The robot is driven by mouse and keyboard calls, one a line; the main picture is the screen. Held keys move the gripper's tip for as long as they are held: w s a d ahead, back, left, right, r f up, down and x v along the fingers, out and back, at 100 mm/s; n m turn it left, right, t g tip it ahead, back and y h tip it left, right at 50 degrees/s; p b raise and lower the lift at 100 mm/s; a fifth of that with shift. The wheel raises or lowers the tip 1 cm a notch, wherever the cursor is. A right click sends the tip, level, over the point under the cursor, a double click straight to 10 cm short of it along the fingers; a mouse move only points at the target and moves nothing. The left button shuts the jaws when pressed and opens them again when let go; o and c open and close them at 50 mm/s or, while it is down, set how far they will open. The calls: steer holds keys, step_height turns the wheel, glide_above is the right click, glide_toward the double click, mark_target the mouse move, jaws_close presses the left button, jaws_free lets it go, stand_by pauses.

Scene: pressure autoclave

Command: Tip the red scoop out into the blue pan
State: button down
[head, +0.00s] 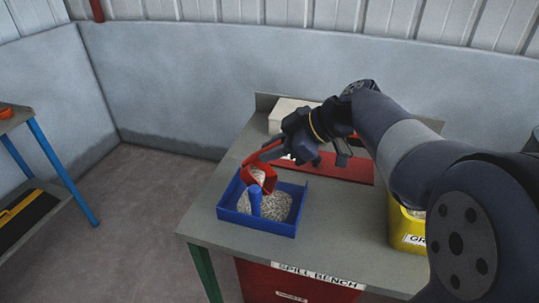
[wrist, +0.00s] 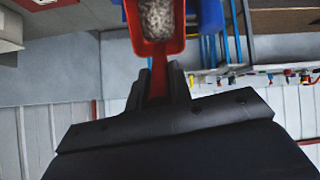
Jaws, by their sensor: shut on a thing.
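The red scoop (head: 270,178) hangs above the blue pan (head: 228,214) on the bench, its bowl tilted down toward the pan. Pale grains show in the scoop's bowl in the wrist view (wrist: 156,20). My gripper (head: 284,147) is shut on the scoop's handle, which also shows between the fingers in the wrist view (wrist: 158,82). The pan holds a heap of pale grains (head: 275,207), and a blue upright piece stands at its front, partly in front of the scoop. Whether grains are falling cannot be told.
The grey bench (head: 215,233) carries a white box (head: 286,112) and a red flat thing (head: 350,170) behind my gripper. A yellow bin (head: 408,232) stands at the right, partly behind my arm. A blue-legged shelf (head: 50,165) stands at the left; the floor between is clear.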

steer(key=shift+s+d+f+t+y+b, duration=0.2)
steer(key=shift+d+y+b, duration=0.3)
steer(key=shift+b, duration=0.95)
steer(key=shift+s+d+f+t+y+b, duration=0.15)
steer(key=shift+d+y+b, duration=0.35)
steer(key=shift+b, duration=0.95)
steer(key=d+y+b, duration=0.1)
steer(key=b, duration=0.3)
steer(key=s+d+t+y+b, duration=0.1)
steer(key=y+b, duration=0.1)
steer(key=b, duration=0.2)
steer(key=shift+d+f, duration=0.2)
steer(key=shift+d, duration=0.15)
steer(key=shift+r, duration=0.1)
